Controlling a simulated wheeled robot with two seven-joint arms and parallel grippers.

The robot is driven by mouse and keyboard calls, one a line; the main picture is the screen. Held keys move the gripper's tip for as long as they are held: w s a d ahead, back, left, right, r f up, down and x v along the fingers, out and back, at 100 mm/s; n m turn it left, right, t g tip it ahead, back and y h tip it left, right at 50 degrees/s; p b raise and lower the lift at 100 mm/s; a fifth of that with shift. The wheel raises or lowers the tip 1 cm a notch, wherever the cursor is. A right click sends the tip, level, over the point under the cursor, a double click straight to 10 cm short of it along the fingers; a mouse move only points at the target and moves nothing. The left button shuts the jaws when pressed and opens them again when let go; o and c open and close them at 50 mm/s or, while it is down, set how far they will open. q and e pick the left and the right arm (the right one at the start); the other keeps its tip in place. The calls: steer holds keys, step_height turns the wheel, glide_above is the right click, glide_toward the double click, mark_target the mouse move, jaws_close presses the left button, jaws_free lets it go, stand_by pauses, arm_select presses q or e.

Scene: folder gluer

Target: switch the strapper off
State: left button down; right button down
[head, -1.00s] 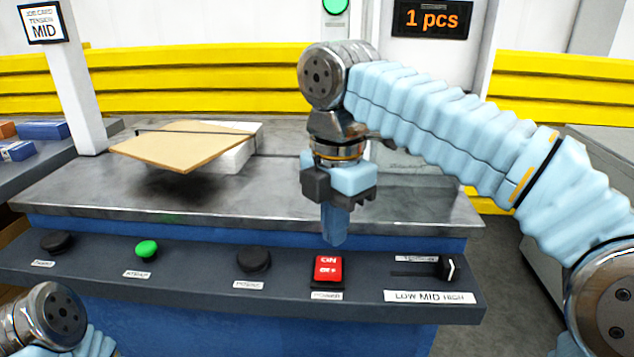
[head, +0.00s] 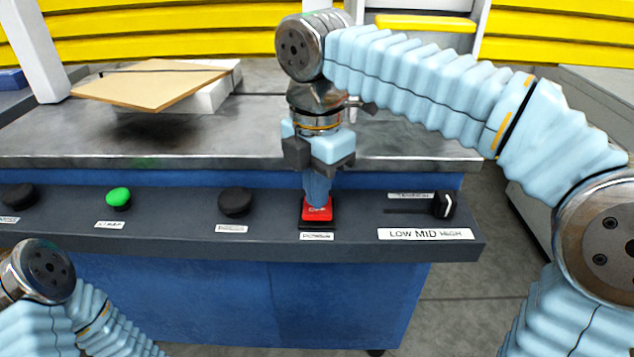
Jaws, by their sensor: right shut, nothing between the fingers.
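The strapper (head: 240,140) is a blue machine with a grey metal top and a dark front control ledge. Its red power switch (head: 318,214) sits on the ledge above a small white label. My right gripper (head: 317,200) is shut and points down at the switch, with its fingertips at or touching the upper part. The fingers hide part of the switch, and I cannot read which side is pressed. Of my left arm, only a joint and sleeve show at the lower left; its gripper is not in view.
Left of the switch are a black button (head: 235,202), a green button (head: 118,198) and another black button (head: 20,195). A tension slider (head: 444,205) is to the right. A tan cardboard piece (head: 150,85) with a dark strap lies tilted on a white block.

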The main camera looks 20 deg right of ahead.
steer(key=shift+f, duration=0.4)
steer(key=shift+f+b, duration=0.6)
steer(key=shift+f, duration=0.05)
step_height(320, 180, up, 4)
steer(key=p, duration=0.4)
step_height(320, 180, up, 3)
steer(key=shift+f+p, duration=0.1)
steer(key=shift+p, duration=0.85)
steer(key=shift+r+b, duration=0.2)
steer(key=shift+b, duration=0.1)
steer(key=shift+r, duration=1)
